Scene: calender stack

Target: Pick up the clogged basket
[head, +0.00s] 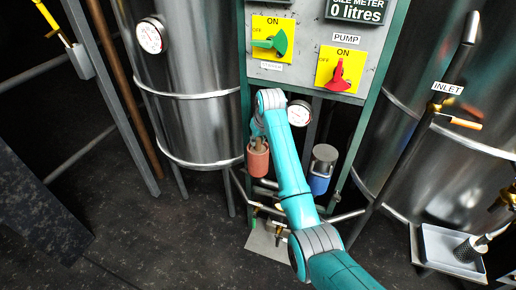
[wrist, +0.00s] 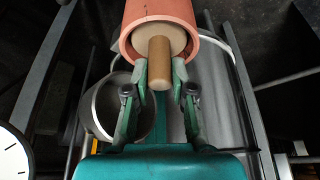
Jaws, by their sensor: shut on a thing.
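The clogged basket appears to be the tan, round-faced piece with a brown stem (wrist: 159,62) inside the open end of a salmon-red cylinder (wrist: 140,14). In the head view, the red cylinder (head: 258,163) hangs left of centre, beside the steel tank. My gripper (wrist: 159,75) is shut on the brown stem, one finger on each side. In the head view my gripper (head: 258,141) is at the top of the red cylinder, partly hidden by my arm. How much of the basket is inside the red cylinder is hidden.
A blue cylinder with a grey lid (head: 322,168) stands right of my arm. A panel with a green switch (head: 270,41) and a red switch (head: 338,76) is above. A metal tray (head: 440,246) with a dark mesh piece (head: 468,250) is at lower right. Steel tanks flank both sides.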

